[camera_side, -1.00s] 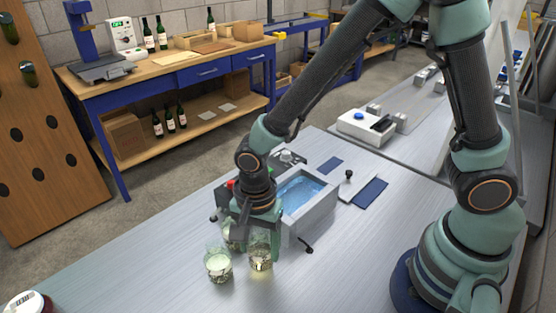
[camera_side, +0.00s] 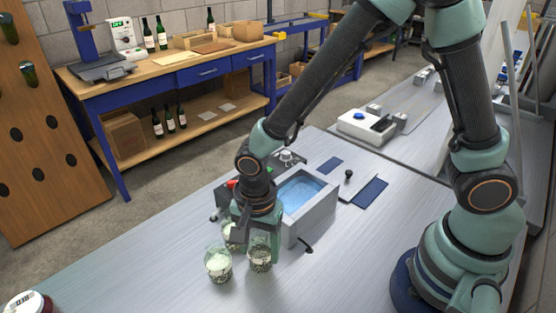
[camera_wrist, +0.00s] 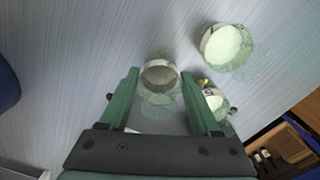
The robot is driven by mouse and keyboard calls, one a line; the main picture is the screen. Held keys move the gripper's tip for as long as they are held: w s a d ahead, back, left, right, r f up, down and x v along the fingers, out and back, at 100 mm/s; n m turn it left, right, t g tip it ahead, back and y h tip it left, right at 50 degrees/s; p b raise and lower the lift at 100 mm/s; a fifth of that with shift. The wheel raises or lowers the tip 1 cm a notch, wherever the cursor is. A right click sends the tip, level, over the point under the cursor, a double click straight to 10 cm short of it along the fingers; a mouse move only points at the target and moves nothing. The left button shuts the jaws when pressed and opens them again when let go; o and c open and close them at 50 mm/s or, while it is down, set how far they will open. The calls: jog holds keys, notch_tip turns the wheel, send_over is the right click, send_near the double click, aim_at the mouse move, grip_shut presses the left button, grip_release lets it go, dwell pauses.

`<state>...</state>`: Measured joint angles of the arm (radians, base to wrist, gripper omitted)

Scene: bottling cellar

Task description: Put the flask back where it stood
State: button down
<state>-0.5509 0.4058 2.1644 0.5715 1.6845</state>
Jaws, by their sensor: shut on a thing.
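My gripper (camera_side: 258,232) points down at the front of the bench. In the wrist view its two green fingers (camera_wrist: 160,76) stand on either side of a clear glass vessel. This held flask (camera_side: 260,261) has a round rim and pale contents, and it also shows in the wrist view (camera_wrist: 160,86). Its upper part is partly hidden by the gripper in the side view. It looks upright, at or very near the bench top. A similar glass (camera_side: 218,266) stands close on its left, also in the wrist view (camera_wrist: 226,48). A third glass (camera_side: 230,232) is partly hidden behind the gripper.
A grey water bath (camera_side: 306,194) with blue water stands right behind my gripper. A small stand (camera_side: 348,177) and a dark blue pad (camera_side: 370,192) lie to its right. The bench front left (camera_side: 130,275) is clear, with a jar (camera_side: 30,304) at the corner.

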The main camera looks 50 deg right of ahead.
jog(key=shift+f, duration=0.3)
dwell(0.4)
grip_release()
jog(key=shift+r, duration=3)
jog(key=s+d+r+n+t, duration=0.1)
jog(key=d+r+n+t, duration=0.4)
jog(key=d+r+n, duration=0.8)
jog(key=d+r, duration=0.3)
jog(key=d, duration=0.2)
jog(key=shift+t, duration=0.3)
